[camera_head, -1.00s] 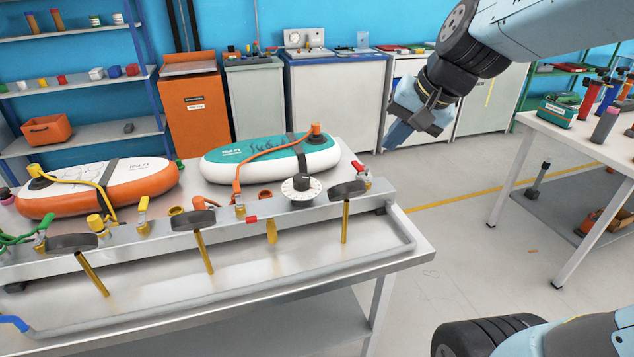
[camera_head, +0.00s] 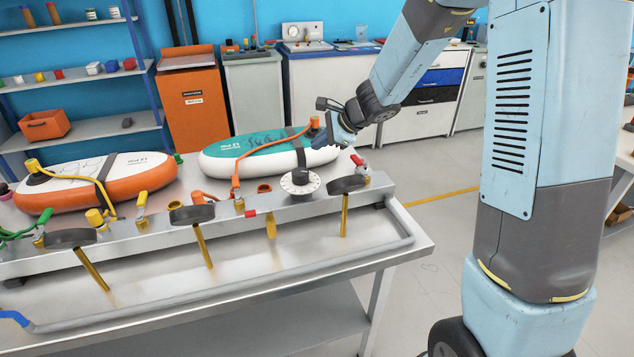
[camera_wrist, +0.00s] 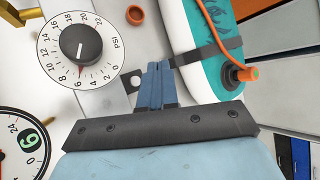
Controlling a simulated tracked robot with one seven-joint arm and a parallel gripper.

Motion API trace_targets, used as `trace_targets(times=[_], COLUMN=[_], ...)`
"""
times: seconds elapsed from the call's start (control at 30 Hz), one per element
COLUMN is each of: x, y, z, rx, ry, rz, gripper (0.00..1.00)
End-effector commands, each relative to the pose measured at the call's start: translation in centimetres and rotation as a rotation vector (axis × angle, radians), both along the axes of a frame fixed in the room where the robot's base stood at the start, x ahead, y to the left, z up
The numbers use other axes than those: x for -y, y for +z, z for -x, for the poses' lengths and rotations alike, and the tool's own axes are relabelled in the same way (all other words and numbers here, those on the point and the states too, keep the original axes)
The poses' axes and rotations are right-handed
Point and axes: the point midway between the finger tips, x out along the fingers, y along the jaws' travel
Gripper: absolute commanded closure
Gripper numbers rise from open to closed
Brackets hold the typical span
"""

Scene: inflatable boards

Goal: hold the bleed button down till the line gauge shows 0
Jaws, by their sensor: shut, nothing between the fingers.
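My gripper (camera_head: 322,134) is above the bench near the teal board's right end; its fingers (camera_wrist: 155,85) are shut and empty. In the wrist view, a small pale round button (camera_wrist: 136,82) on a dark plate, perhaps the bleed button, shows just left of the fingers; whether they touch cannot be told. I cannot make it out in the head view. A gauge (camera_wrist: 22,140) with a green number badge is cut off at the lower left; its red needle barely shows and its reading cannot be told. In the head view, the right-hand gauge (camera_head: 346,184) shows edge-on.
A white PSI dial (camera_wrist: 57,30) with a black knob has its red pointer near 6; it also shows in the head view (camera_head: 300,183). The teal board (camera_head: 265,150) with an orange hose and the orange board (camera_head: 110,182) lie behind the metal rail. A red-handled valve (camera_head: 362,168) stands nearby.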

Motion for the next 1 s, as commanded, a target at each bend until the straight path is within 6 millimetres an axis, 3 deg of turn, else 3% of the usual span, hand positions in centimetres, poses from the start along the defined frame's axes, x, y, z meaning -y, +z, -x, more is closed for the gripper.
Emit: trace_targets(times=[0.57, 1.0], x=[-0.2, -0.2], y=[-1.1, -5.6], z=[-0.6, -0.6], rx=[-0.021, -0.023], ry=[-0.03, -0.032], rz=[-0.016, -0.015], gripper=[1.0, 1.0])
